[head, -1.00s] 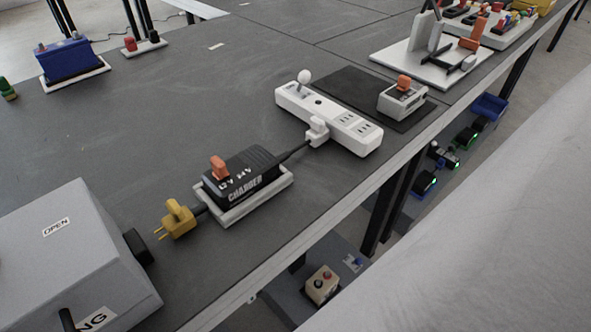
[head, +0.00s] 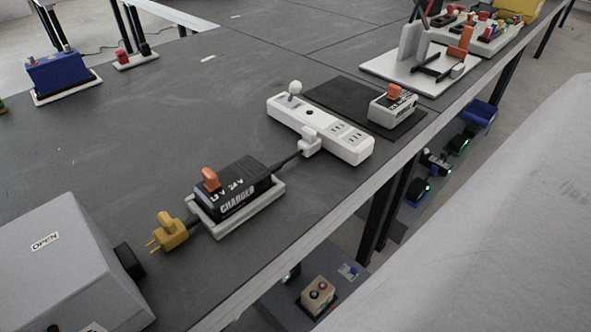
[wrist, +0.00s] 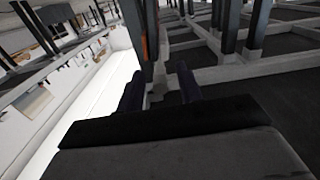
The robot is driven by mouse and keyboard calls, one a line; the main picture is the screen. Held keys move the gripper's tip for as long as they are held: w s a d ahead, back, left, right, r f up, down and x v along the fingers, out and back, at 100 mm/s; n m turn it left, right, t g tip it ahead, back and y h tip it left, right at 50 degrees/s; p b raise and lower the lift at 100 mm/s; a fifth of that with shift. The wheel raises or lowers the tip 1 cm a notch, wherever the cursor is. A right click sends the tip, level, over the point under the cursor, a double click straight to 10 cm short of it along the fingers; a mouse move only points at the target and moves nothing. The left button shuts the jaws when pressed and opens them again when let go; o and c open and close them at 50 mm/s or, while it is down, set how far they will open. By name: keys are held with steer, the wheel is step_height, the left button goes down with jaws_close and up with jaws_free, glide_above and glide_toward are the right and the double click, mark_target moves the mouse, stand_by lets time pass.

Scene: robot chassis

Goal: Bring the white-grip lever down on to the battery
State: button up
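A white base (head: 385,68) at the upper right of the head view carries a grey upright plate (head: 411,44), an orange upright part (head: 461,45) and dark arms. A dark bar rises from it toward the top edge; I cannot make out a white grip there. I cannot tell for sure which object is the battery; a blue block (head: 58,74) with terminals sits on a white tray at the upper left. My gripper (wrist: 159,84) shows only in the wrist view, fingers apart, with nothing seen held.
A black charger (head: 238,190) with a yellow plug (head: 170,231) lies on the grey table in front. A grey box (head: 60,265) marked OPEN fills the lower left. A small grey unit (head: 392,110) sits on a black mat. The table's centre left is clear.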

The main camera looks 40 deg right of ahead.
jaws_close()
